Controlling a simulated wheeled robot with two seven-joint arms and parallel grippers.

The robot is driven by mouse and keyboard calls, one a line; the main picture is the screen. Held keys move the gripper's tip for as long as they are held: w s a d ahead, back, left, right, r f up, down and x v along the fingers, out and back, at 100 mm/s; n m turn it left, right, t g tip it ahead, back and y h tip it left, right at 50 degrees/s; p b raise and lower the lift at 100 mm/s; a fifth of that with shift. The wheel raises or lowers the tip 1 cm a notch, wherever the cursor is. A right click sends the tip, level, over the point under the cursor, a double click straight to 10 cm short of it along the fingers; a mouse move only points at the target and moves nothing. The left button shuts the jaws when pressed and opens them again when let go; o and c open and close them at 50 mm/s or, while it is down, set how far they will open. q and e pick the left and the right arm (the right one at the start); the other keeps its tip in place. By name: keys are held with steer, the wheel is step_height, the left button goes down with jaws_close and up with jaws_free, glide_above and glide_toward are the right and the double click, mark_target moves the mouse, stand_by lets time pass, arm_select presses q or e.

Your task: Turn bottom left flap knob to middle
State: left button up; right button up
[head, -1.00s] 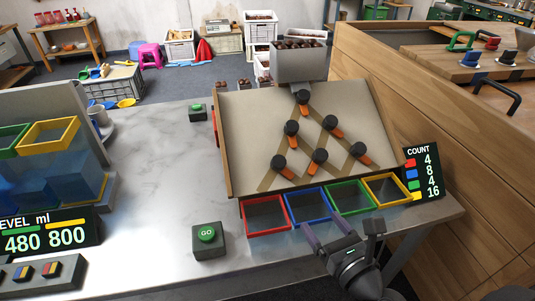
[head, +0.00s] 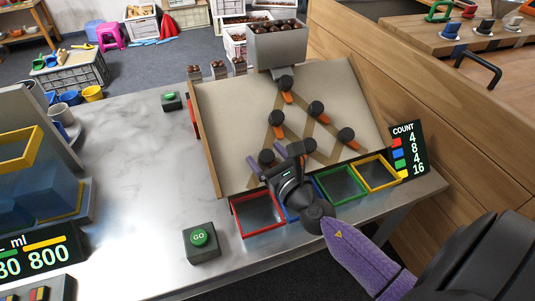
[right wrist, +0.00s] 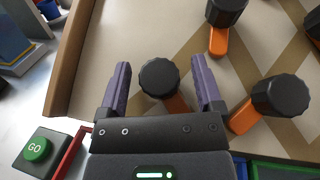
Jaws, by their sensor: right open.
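The sloped board (head: 235,115) carries several black knobs with orange flaps, arranged in a triangle. The bottom left flap knob (head: 266,157) is partly hidden behind my right gripper in the head view. In the right wrist view this knob (right wrist: 159,77) sits between the two purple fingers, with its orange flap (right wrist: 178,104) pointing down and right. My right gripper (head: 268,161) is open, with one finger on each side of the knob and a gap on both sides. It also shows in the right wrist view (right wrist: 160,88). My left gripper is not in view.
Red (head: 257,213), blue, green (head: 340,185) and yellow (head: 378,172) framed bins line the board's lower edge; my gripper partly hides the blue one. A GO button (head: 199,238) stands at left. A hopper of chestnuts (head: 277,42) is above. Neighbouring knobs (right wrist: 277,96) are close on the right.

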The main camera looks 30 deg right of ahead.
steer(key=shift+c, duration=0.3)
steer(key=c, duration=0.7)
jaws_close()
steer(key=shift+m+h+p, duration=0.4)
steer(key=shift+m+h, duration=0.4)
steer(key=shift+m, duration=0.1)
steer(key=shift+m+h+p, duration=0.3)
steer(key=shift+m+h, duration=0.6)
steer(key=shift+m, duration=0.1)
steer(key=shift+m+g+h, duration=0.3)
steer(key=shift+m+h, duration=0.3)
steer(key=shift+h, duration=0.1)
steer(key=shift+m+g+h, duration=0.4)
steer(key=shift+m+h, duration=0.4)
steer(key=shift+m, duration=0.2)
steer(key=shift+m+g+h, duration=0.7)
steer(key=shift+m+h, duration=0.4)
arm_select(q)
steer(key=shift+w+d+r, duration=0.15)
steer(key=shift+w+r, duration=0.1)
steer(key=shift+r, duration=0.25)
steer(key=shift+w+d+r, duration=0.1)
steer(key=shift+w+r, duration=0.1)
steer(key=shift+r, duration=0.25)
arm_select(e)
steer(key=shift+m+g+h, duration=0.4)
steer(key=shift+m, duration=0.3)
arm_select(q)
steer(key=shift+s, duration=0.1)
